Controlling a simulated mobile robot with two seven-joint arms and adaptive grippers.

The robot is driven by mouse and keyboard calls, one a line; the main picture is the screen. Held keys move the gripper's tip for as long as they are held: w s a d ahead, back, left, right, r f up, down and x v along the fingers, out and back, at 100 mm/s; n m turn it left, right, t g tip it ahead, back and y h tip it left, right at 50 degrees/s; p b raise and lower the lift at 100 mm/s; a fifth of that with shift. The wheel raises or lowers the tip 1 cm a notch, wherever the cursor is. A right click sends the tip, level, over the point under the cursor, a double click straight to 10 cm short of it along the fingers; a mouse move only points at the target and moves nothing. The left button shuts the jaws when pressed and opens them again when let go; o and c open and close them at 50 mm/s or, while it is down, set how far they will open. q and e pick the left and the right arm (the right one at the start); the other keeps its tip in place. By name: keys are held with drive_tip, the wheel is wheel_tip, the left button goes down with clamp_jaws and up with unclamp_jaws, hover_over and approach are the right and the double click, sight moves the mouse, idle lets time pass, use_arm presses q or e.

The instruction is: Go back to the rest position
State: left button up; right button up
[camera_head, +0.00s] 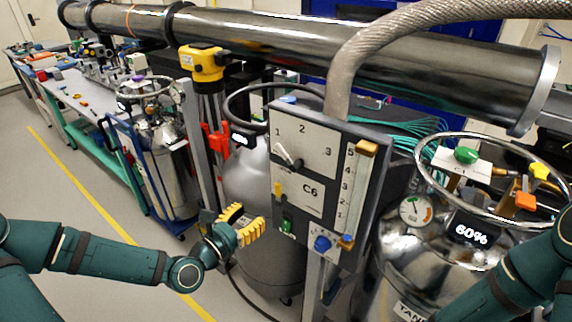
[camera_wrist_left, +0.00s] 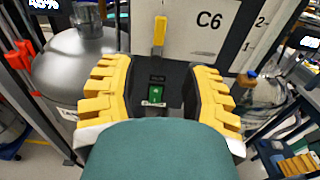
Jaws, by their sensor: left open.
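My left gripper (camera_head: 243,223) is open and empty, in front of the lower left side of the grey C6 control panel (camera_head: 312,160). In the left wrist view its yellow-padded fingers (camera_wrist_left: 159,92) stand wide apart, with the panel's green rocker switch (camera_wrist_left: 155,94) and yellow lever (camera_wrist_left: 159,36) seen between and above them. Nothing is seen between the pads, and I cannot tell the exact gap to the panel.
A steel tank (camera_head: 400,262) with a ring handle and a 60% display stands at right. A grey tank (camera_head: 250,175) stands behind my left gripper. A blue cart (camera_head: 125,165) carries another tank. A thick hose (camera_head: 345,70) rises above the panel. Floor at left is clear.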

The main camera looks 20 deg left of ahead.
use_arm(q)
drive_tip(key=s+d+f+m+g+h+b, duration=0.15)
drive_tip(key=s+d+f+m+g, duration=0.25)
drive_tip(key=d+f+m+g, duration=0.7)
drive_tip(key=s+d+f+m+g+y+b, duration=0.1)
drive_tip(key=s+f+m+g+y, duration=0.1)
drive_tip(key=s+f+m, duration=0.2)
drive_tip(key=s+d+f+m+g+y+b, duration=0.1)
drive_tip(key=s+f+m, duration=0.4)
drive_tip(key=f+m, duration=0.6)
drive_tip(key=d+m+g+y, duration=0.1)
drive_tip(key=m, duration=0.3)
drive_tip(key=shift+s+f, duration=0.25)
idle(1.7)
